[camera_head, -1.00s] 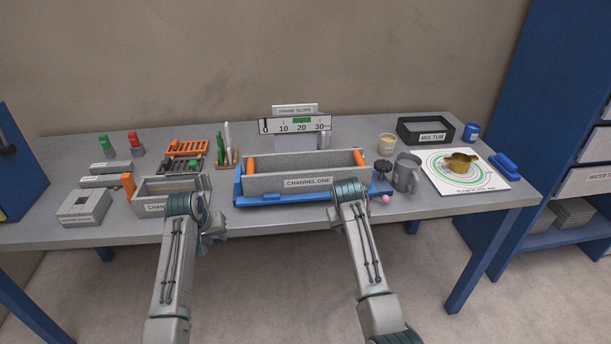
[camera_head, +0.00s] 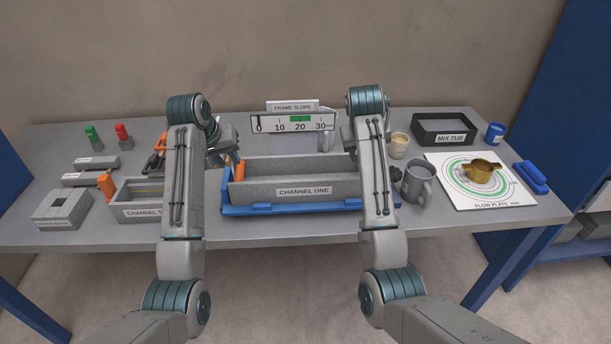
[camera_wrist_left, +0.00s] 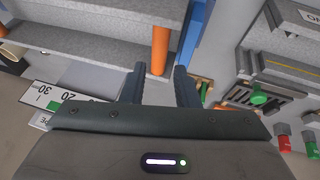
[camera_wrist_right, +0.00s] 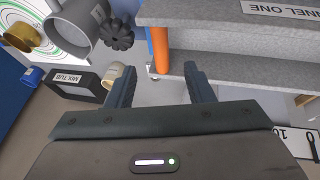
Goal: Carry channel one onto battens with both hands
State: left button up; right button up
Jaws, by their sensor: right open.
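Channel one (camera_head: 290,191) is a long grey trough sitting in a blue frame (camera_head: 235,210) at the middle of the table. Its left orange handle (camera_head: 237,170) shows in the head view and the left wrist view (camera_wrist_left: 160,48). My left gripper (camera_head: 232,150) is open at that end, with the handle just beyond and between its fingertips (camera_wrist_left: 160,75). The right orange handle (camera_wrist_right: 160,48) lies just beyond my open right gripper (camera_wrist_right: 160,75); in the head view my right arm hides it. Neither gripper touches a handle visibly. I cannot pick out the battens.
A second grey channel (camera_head: 145,212) stands close left of the blue frame. The frame slope gauge (camera_head: 292,122) stands behind channel one. A grey mug (camera_head: 417,184), a beige cup (camera_head: 399,145), the flow plate (camera_head: 450,195) and mix tub (camera_head: 443,130) are to the right.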

aim_at(237, 172)
pick_arm(q)
jog(key=x, duration=1)
jog(key=shift+w+f, duration=0.15)
jog(key=shift+f, duration=0.15)
pick_arm(e)
jog(key=x, duration=1)
jog(key=shift+w+f, duration=0.15)
jog(key=shift+f, duration=0.15)
pick_arm(q)
jog(key=shift+c, duration=0.5)
pick_arm(e)
jog(key=shift+c, duration=0.5)
pick_arm(q)
jog(key=c, duration=0.3)
pick_arm(e)
jog(key=c, duration=0.3)
pick_arm(q)
grip_shut()
pick_arm(e)
grip_shut()
pick_arm(q)
jog(key=shift+a, duration=0.1)
pick_arm(e)
jog(key=shift+d, duration=0.15)
